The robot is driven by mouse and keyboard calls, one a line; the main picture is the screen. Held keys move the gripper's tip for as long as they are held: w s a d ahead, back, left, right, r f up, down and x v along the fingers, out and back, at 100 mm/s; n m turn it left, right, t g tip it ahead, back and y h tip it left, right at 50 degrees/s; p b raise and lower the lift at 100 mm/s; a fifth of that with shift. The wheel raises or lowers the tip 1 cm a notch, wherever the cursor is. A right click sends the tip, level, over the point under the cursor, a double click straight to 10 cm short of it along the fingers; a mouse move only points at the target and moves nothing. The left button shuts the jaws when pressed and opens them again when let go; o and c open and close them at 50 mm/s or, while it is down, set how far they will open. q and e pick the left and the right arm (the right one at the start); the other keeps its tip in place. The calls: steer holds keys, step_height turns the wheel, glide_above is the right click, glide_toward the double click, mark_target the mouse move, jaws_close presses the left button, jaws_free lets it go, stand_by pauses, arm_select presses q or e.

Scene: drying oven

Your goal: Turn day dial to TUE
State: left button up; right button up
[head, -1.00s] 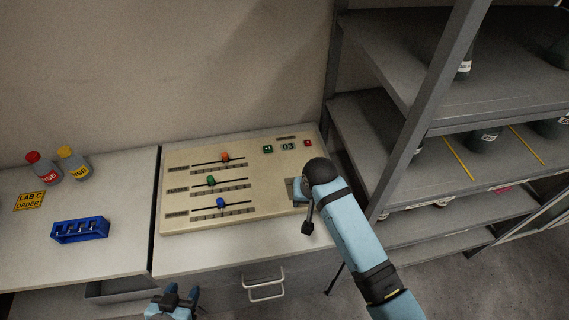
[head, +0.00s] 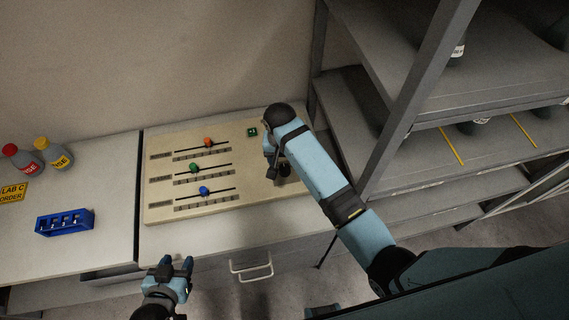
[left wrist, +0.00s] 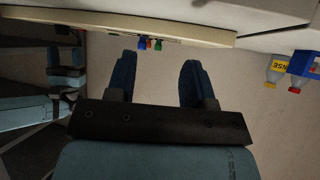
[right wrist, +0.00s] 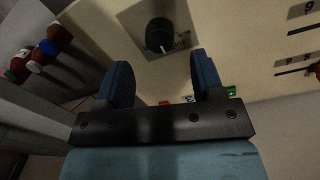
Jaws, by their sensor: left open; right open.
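The day dial is likely the black round knob (right wrist: 158,35) on a grey square plate (right wrist: 182,16) in the right wrist view. Its day marks cannot be read. My right gripper (right wrist: 163,80) is open, with the knob beyond and between its fingertips, apparently not touching. In the head view my right arm reaches over the right part of the beige control panel (head: 240,194) and hides the dial. My left gripper (head: 176,266) is open and empty in front of the counter, low in the head view; its fingers also show in the left wrist view (left wrist: 158,75).
A blue rack (head: 65,222) and two bottles (head: 53,154) stand left. A metal shelf (head: 402,120) rises close to my right arm.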

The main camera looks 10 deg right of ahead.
mark_target(285, 167)
step_height(285, 167, down, 5)
steer(key=shift+d, duration=0.1)
stand_by(0.3)
steer(key=c, duration=0.9)
